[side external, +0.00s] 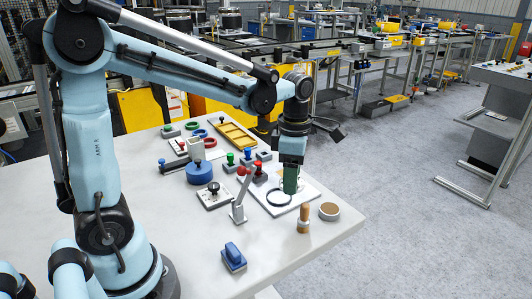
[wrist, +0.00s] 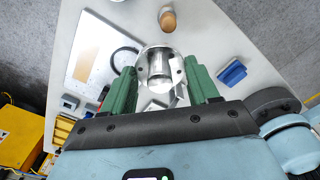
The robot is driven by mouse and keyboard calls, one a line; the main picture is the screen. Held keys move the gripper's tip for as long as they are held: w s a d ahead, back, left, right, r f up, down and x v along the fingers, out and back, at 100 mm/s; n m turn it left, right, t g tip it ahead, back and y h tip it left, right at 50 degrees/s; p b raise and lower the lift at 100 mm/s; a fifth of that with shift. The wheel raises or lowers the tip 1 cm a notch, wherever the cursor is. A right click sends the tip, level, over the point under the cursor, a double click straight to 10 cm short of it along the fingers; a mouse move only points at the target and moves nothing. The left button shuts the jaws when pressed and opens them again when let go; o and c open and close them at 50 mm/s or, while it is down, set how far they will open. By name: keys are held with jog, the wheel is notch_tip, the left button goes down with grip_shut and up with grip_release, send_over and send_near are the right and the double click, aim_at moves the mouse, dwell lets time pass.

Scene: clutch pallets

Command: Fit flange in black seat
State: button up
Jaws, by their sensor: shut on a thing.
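My gripper (side external: 290,180) has green fingers and points down over the white plate near the table's right side. In the wrist view my gripper (wrist: 162,86) is shut on a silver metal flange (wrist: 156,66), with a round body and small holes in its rim. In the side view the green fingers largely hide the flange. The black seat, a dark ring (side external: 270,201), lies on the white plate (side external: 307,190), just below and left of the fingers. In the wrist view part of the black seat (wrist: 117,63) shows left of the flange; the flange and finger hide the rest.
A wooden peg (side external: 304,218), a tan-topped disc (side external: 329,211) and a blue-handled block (side external: 233,257) stand nearby. A lever with a red knob (side external: 240,203) stands left of the plate. Several knobs and a yellow tray (side external: 236,138) lie behind. The front table is mostly clear.

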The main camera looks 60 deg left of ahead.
send_over(279, 198)
notch_tip(279, 198, down, 5)
jog(key=shift+f, duration=2.05)
jog(key=shift+f, duration=0.65)
jog(key=o, duration=1.3)
jog(key=shift+c, duration=0.2)
notch_tip(279, 198, up, 13)
jog(key=shift+f, duration=0.1)
jog(key=s+d+m+t, duration=0.2)
jog(key=s+d+m, duration=0.1)
jog(key=m, duration=0.6)
jog(key=s+d+m+t, duration=0.2)
jog(key=s+d+m, duration=0.1)
jog(key=m, duration=0.6)
jog(key=s+d+m+t, duration=0.3)
jog(key=s+m, duration=0.1)
jog(key=m, duration=0.5)
